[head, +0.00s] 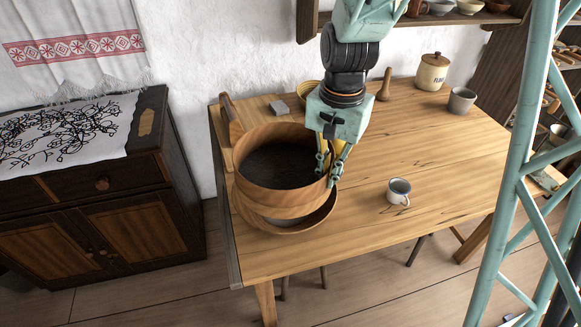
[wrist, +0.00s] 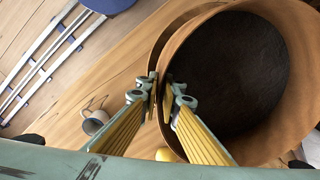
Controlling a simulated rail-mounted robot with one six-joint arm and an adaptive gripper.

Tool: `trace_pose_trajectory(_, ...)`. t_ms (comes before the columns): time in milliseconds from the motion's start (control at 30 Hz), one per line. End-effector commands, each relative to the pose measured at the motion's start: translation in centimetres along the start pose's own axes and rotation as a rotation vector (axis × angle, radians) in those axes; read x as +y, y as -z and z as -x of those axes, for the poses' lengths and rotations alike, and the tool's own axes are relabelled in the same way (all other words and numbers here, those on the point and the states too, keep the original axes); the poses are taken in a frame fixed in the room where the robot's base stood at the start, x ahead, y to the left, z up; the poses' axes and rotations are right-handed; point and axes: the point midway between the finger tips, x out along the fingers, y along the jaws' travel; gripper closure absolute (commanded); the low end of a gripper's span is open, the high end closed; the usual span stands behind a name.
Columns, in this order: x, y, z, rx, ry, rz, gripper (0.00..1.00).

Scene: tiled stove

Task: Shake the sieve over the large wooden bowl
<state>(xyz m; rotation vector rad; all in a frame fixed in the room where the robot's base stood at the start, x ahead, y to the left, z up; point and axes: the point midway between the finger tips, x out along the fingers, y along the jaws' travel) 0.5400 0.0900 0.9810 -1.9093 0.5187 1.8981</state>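The sieve (head: 265,201) is a wide round wooden hoop with a dark mesh inside. It is above the large wooden bowl (head: 318,219), whose rim shows below it at the front right. Most of the bowl is hidden by the sieve; I cannot tell whether they touch. My gripper (head: 328,176) is at the right side of the sieve, fingers pointing down. In the wrist view my gripper (wrist: 161,97) has one finger on each side of the hoop wall, close against it. The dark mesh (wrist: 235,75) looks empty there.
A white mug (head: 398,190) stands right of the bowl. A flour jar (head: 432,73), a grey cup (head: 461,100), a wooden pestle-like piece (head: 384,85) and a yellow bowl (head: 304,88) are farther back. A small pale block (head: 280,107) lies behind the sieve. The table's right half is mostly clear.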

Motion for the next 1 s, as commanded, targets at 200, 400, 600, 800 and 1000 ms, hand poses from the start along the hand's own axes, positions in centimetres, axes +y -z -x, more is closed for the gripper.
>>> trace_pose_trajectory(200, -1.6, -0.9, 0.0, 0.001, 0.001, 0.0, 1.0)
trace_pose_trajectory(400, -0.9, -0.5, 0.0, 0.001, 0.0, -0.003, 1.0)
trace_pose_trajectory(600, 0.9, 0.6, 0.1, 0.0, 0.0, -0.004, 1.0)
trace_pose_trajectory(800, 1.6, 1.0, 0.1, 0.0, 0.0, 0.0, 1.0)
trace_pose_trajectory(1000, 1.5, 1.0, 0.1, 0.001, 0.0, 0.0, 1.0)
